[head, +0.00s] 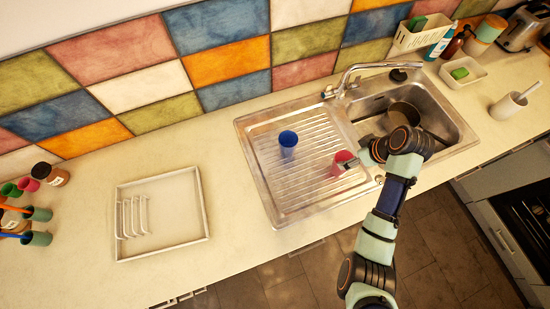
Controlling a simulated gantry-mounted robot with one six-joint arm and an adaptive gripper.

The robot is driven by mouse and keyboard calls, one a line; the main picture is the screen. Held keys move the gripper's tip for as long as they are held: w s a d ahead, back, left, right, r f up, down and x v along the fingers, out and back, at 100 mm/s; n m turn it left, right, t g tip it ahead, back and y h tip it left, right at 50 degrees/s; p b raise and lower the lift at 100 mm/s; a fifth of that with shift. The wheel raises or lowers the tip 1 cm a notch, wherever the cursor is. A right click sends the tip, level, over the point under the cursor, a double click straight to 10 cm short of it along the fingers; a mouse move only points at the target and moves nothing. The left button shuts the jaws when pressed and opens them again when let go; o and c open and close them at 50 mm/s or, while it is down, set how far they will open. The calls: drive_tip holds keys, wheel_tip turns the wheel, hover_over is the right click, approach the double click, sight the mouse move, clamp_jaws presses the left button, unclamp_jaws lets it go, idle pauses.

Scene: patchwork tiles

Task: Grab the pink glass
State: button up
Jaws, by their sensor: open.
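The pink glass (341,161) stands upright on the ribbed drainboard of the metal sink (272,182), close to the basin. My gripper (351,163) is open and sits at the right side of the glass, with its fingers reaching toward or around it. I cannot tell whether the fingers touch the glass. Part of the glass is hidden by the gripper. My arm comes in from the lower right over the front edge of the counter.
A blue glass (288,141) stands on the drainboard, left of and behind the pink one. The faucet (366,68) arches behind, and a pot (404,113) sits in the basin. A white tray (184,245) lies left. The counter between tray and sink is clear.

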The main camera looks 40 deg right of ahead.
drive_tip(key=x, duration=0.5)
drive_tip(key=s+x, duration=0.1)
drive_tip(key=x, duration=0.1)
drive_tip(key=shift+w+d+f, duration=0.15)
drive_tip(key=shift+d+f, duration=0.25)
drive_tip(key=shift+f, duration=0.15)
drive_tip(key=c, duration=1.8)
wheel_tip(320, 180, up, 20)
drive_tip(key=p, duration=0.3)
drive_tip(key=shift+r, duration=0.1)
